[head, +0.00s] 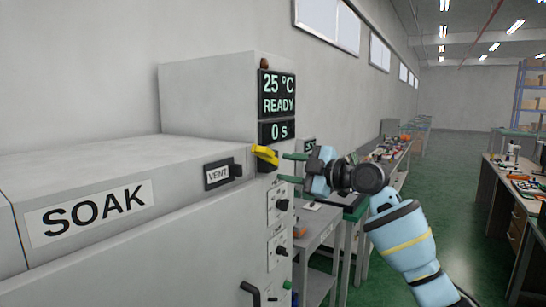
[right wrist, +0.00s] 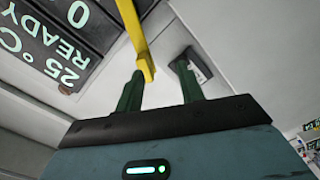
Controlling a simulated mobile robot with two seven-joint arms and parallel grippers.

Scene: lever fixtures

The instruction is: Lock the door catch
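The door catch appears to be the yellow lever (head: 265,155) on a dark mount at the front corner of the grey SOAK oven (head: 200,101). It also shows in the right wrist view as a yellow bar (right wrist: 136,38). My right gripper (head: 284,168) is just right of the lever, its two green fingers pointing left at it. In the right wrist view the gripper (right wrist: 160,70) is open, and the bar's end lies between the fingers, close to the left one. I cannot tell whether it touches. My left gripper is not in view.
A VENT switch (head: 218,174) is on the oven front left of the lever. A display (head: 277,105) reading 25 °C READY is above. Knobs (head: 282,205) and a black handle (head: 250,292) are below. Benches stand behind my arm; the green floor (head: 455,220) to the right is clear.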

